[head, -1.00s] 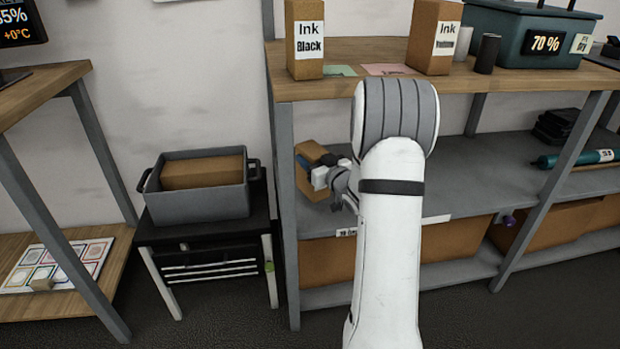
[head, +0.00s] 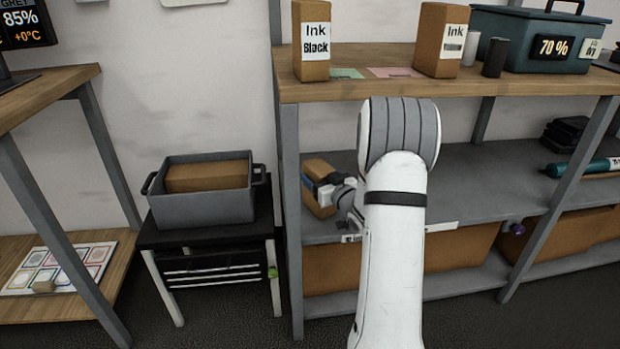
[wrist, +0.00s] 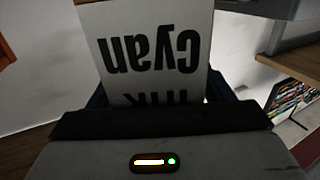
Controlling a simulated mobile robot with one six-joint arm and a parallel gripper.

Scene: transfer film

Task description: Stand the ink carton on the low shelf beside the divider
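The ink carton (head: 318,171) is a brown box in the left bay of the grey low shelf (head: 455,185), close to the left upright. My gripper (head: 319,187) is shut around it. In the wrist view the carton's white label (wrist: 150,50) reads "Ink Cyan" upside down, between the dark fingers. The carton looks roughly upright with a slight tilt, its base at or just above the shelf board; I cannot tell whether it touches. I cannot make out a divider; my arm covers part of the shelf.
Ink Black (head: 312,42) and another ink carton (head: 440,40) stand on the wooden top (head: 400,88) above. The grey upright (head: 290,200) is just left of the held carton. A grey bin (head: 205,208) sits on a black stand.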

